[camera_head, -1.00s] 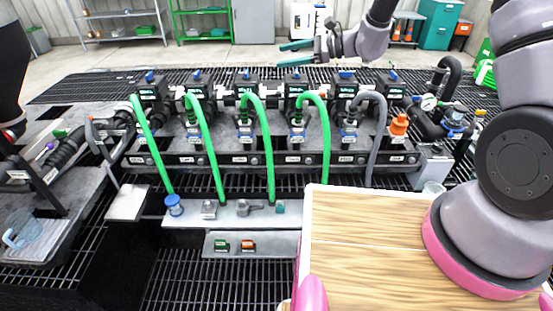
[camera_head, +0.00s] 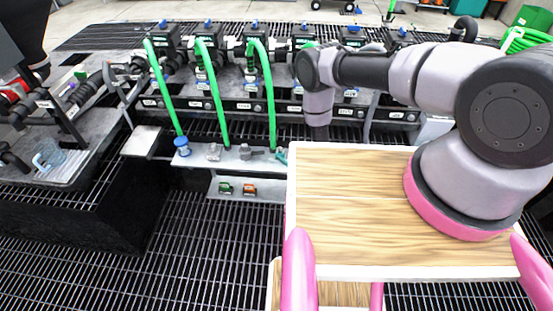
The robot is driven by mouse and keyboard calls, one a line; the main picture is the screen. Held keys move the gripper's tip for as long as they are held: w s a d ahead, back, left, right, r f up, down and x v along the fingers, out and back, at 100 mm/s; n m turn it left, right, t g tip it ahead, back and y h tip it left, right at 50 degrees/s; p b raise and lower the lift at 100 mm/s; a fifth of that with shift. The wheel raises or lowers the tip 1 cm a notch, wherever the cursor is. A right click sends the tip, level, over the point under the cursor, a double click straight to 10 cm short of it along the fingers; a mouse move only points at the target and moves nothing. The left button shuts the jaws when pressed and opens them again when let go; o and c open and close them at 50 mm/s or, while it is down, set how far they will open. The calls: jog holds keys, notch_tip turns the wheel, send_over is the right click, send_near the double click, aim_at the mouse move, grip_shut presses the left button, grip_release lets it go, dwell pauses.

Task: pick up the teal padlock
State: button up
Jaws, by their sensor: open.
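The teal padlock (camera_head: 281,157) is a small teal shape at the right end of the grey shelf strip in front of the valve rack, close to the left edge of my wooden top. It is small and partly cut off, so its outline is unclear. My arm reaches over the rack and its last visible link points down just right of the padlock. My gripper's fingers are hidden behind the wooden top, so I cannot see their gap to the padlock.
On the same strip (camera_head: 165,152) stand a blue item (camera_head: 182,146) and grey pieces (camera_head: 214,152) and (camera_head: 250,152). A green lock (camera_head: 224,188) and an orange lock (camera_head: 249,190) sit on the lower ledge. Green hoses (camera_head: 213,90) rise close behind. The grated floor at front left is clear.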

aim_at(280, 154)
jog(key=w+f, duration=0.1)
jog(key=a+f, duration=0.1)
jog(key=w+f, duration=0.1)
jog(key=shift+w+a+f, duration=0.15)
jog(key=shift+w+f, duration=0.15)
jog(key=shift+f, duration=0.1)
jog(key=shift+x, duration=2.75)
jog(key=shift+w+r, duration=0.1)
jog(key=shift+w, duration=0.05)
jog(key=shift+c, duration=0.3)
grip_shut()
